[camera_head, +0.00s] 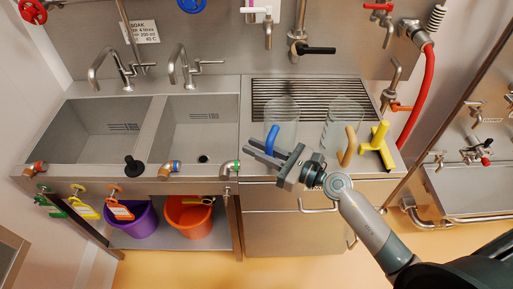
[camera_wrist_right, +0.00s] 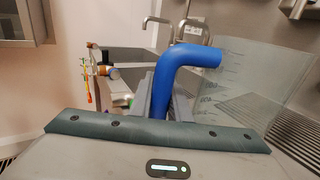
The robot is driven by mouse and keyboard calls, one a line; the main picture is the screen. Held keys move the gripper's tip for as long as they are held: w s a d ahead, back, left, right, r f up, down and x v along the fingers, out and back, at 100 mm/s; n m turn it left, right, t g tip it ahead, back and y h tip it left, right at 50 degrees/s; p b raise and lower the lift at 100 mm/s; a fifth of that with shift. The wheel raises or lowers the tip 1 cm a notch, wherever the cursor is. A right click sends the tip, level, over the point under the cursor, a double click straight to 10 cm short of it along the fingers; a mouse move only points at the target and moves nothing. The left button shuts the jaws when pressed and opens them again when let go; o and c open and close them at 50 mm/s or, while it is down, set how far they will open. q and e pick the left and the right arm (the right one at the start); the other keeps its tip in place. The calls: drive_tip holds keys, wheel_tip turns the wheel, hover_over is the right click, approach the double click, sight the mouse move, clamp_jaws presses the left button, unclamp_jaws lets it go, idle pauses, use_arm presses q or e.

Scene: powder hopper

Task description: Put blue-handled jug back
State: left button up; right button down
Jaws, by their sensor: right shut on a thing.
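The blue-handled jug (camera_head: 285,112) is clear and looks upright on the steel drainboard, at the front part of the slotted grille (camera_head: 313,96). Its blue handle (camera_head: 272,139) faces the front left. My right gripper (camera_head: 266,152) reaches in from the lower right and is shut on this handle. In the right wrist view the blue handle (camera_wrist_right: 180,80) rises between the fingers, and the clear, marked jug wall (camera_wrist_right: 248,84) is behind it to the right. Whether the jug's base touches the board is hard to tell. My left gripper is not in view.
A second clear jug with a tan handle (camera_head: 348,146) stands to the right, close to my right arm. A yellow object (camera_head: 378,142) is beside it. Two sinks (camera_head: 95,128) lie left. Purple (camera_head: 134,220) and orange (camera_head: 188,216) buckets sit below. A red hose (camera_head: 422,95) hangs at right.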

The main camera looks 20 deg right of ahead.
drive_tip(key=c, duration=1.7)
unclamp_jaws()
drive_tip(key=shift+o, duration=0.2)
drive_tip(key=shift+r, duration=0.15)
drive_tip(key=shift+s+d, duration=0.3)
drive_tip(key=b+v, duration=0.5)
drive_tip(key=v, duration=0.6)
